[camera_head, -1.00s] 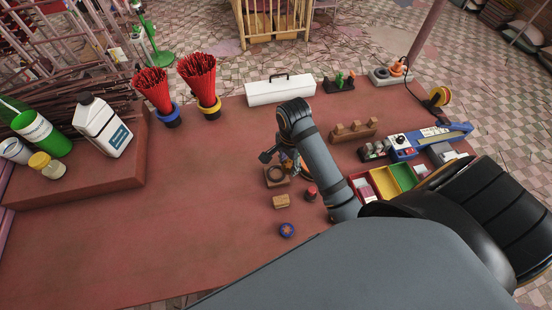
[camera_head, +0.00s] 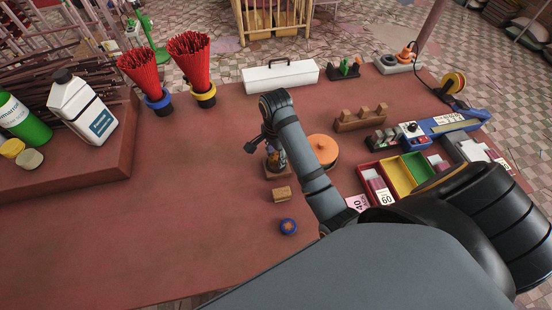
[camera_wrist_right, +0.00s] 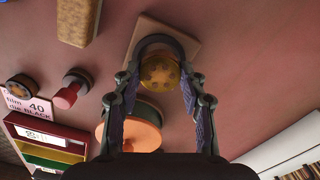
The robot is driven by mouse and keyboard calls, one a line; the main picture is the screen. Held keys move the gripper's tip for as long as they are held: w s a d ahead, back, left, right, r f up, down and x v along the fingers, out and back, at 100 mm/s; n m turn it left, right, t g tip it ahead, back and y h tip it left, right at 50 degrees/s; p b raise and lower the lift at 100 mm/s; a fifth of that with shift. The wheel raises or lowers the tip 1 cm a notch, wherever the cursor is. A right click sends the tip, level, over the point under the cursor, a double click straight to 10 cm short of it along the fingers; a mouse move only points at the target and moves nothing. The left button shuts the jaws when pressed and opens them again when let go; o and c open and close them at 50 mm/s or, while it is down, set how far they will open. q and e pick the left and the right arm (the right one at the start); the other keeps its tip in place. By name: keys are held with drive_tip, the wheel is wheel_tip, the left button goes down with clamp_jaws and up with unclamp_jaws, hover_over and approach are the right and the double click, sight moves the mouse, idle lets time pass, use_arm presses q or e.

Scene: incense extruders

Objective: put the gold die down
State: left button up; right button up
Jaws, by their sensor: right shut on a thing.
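The gold die (camera_wrist_right: 160,75), a round disc with small holes, is between the two fingers of my right gripper (camera_wrist_right: 160,85), which is shut on it. Behind it in the wrist view is a square wooden board (camera_wrist_right: 187,45) with a dark ring; I cannot tell whether the die touches it. In the head view my right gripper (camera_head: 276,160) is low over this board (camera_head: 282,178), and the die is mostly hidden. My left gripper is not in view.
An orange disc (camera_head: 322,148) is to the right, near coloured bins (camera_head: 398,175). A white toolbox (camera_head: 280,76) stands behind.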

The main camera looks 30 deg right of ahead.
sight(276, 158)
drive_tip(key=shift+s, duration=0.1)
drive_tip(key=shift+f+p, duration=0.35)
drive_tip(key=shift+f, duration=0.1)
drive_tip(key=o, duration=1.4)
drive_tip(key=shift+c, duration=0.2)
drive_tip(key=shift+r, duration=0.1)
drive_tip(key=shift+r+b, duration=0.25)
drive_tip(key=shift+b, duration=0.1)
wheel_tip(276, 158, up, 13)
drive_tip(key=p, duration=1.2)
drive_tip(key=shift+f, duration=0.2)
